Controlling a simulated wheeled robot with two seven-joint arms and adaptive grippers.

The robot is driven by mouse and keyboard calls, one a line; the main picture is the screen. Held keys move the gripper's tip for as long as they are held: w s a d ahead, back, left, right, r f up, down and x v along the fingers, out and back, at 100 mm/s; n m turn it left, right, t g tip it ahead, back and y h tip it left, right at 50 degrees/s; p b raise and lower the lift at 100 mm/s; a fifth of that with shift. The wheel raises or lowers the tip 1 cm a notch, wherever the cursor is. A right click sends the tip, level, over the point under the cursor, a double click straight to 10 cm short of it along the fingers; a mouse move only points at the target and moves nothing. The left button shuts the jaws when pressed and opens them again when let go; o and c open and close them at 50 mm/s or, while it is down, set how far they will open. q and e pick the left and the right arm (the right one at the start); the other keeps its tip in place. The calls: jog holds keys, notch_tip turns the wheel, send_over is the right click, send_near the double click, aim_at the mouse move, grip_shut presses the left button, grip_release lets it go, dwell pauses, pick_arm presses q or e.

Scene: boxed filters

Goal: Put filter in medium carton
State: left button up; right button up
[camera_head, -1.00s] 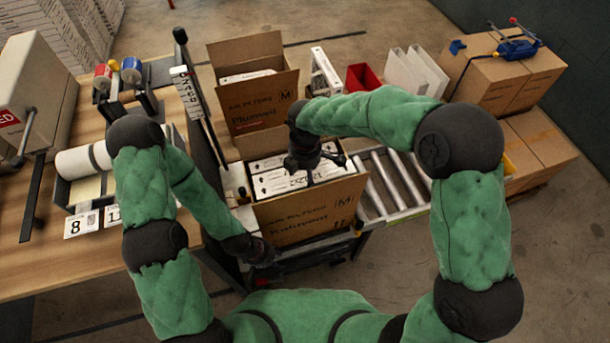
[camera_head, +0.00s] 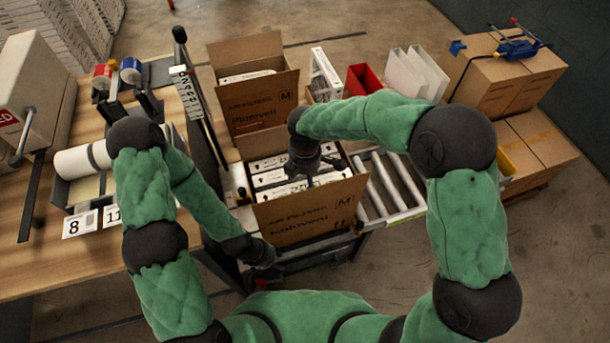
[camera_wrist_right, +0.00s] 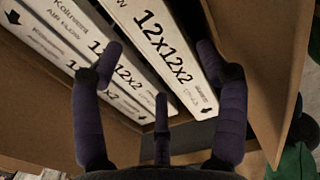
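An open cardboard carton (camera_head: 305,215) marked M stands on the near end of the conveyor, holding several white boxed filters (camera_head: 268,165) side by side. My right gripper (camera_head: 318,172) is over its right part. In the right wrist view, its spread fingers (camera_wrist_right: 158,55) straddle a filter printed 12x12x2 (camera_wrist_right: 165,40); small gaps seem to show on both sides. That filter stands at the right end of the row. Another open carton (camera_head: 252,100) marked M stands behind with a white box inside. My left gripper (camera_head: 262,255) hangs low left of the near carton; its fingers are unclear.
Roller conveyor (camera_head: 385,190) lies right of the near carton. A red bin (camera_head: 362,79), white dividers (camera_head: 415,72) and stacked cartons (camera_head: 505,80) stand beyond. A wooden bench (camera_head: 35,240) with a tape dispenser is at left.

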dwell(0.3)
pick_arm(q)
notch_tip(320, 180, up, 3)
jog(key=p, duration=0.3)
jog(key=shift+r, duration=0.2)
pick_arm(e)
notch_tip(320, 180, up, 13)
jog(key=shift+r, duration=0.15)
